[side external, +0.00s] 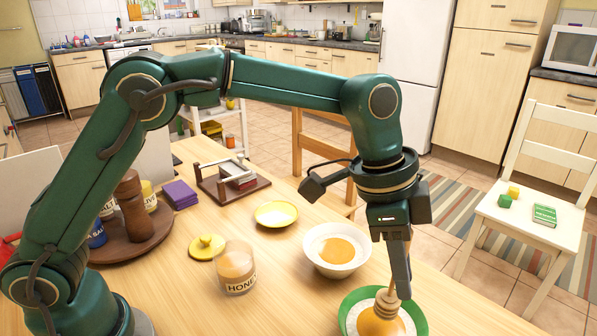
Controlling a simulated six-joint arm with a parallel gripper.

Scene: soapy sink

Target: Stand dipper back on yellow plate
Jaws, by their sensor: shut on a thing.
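The wooden honey dipper (387,299) is upright, with its ridged head low over the green-rimmed plate (351,304) at the bottom right. My gripper (401,288) is shut on the dipper's handle, which the fingers partly hide. Amber honey lies on that plate under the dipper head; I cannot tell whether the head touches it. The yellow plate (275,214) stands empty, farther back and left on the table.
A white bowl (337,268) of honey stands between the two plates. The honey jar (236,270) and its yellow lid (206,247) are left of it. A wooden rack (228,185), purple napkins (180,194) and a round condiment tray (146,248) stand farther left.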

